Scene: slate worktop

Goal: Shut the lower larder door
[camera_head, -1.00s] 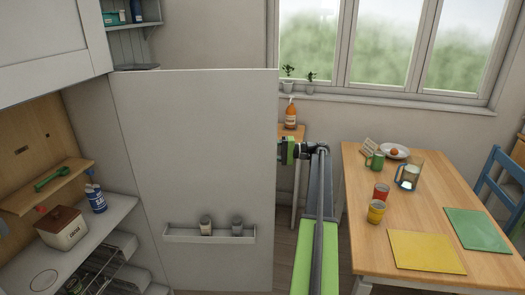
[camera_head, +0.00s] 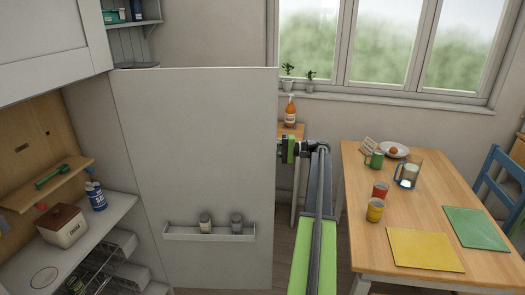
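The lower larder door (camera_head: 190,150) stands wide open in the middle of the head view, its inner face showing. A small door rack (camera_head: 210,237) on it holds two jars. The open larder (camera_head: 88,228) is at the left, with shelves showing. My arm reaches up from the bottom of the picture. My gripper (camera_head: 285,150) is at the door's right, free edge, near its upper half. Its fingertips are hidden or too small to make out, so I cannot tell whether it is open, or touching the door.
A wooden table (camera_head: 350,170) stands to the right, with cups, a glass jug (camera_head: 408,172), a plate and yellow and green mats. A blue chair (camera_head: 492,178) is beyond it. An orange bottle (camera_head: 290,111) stands on a small side table behind my gripper.

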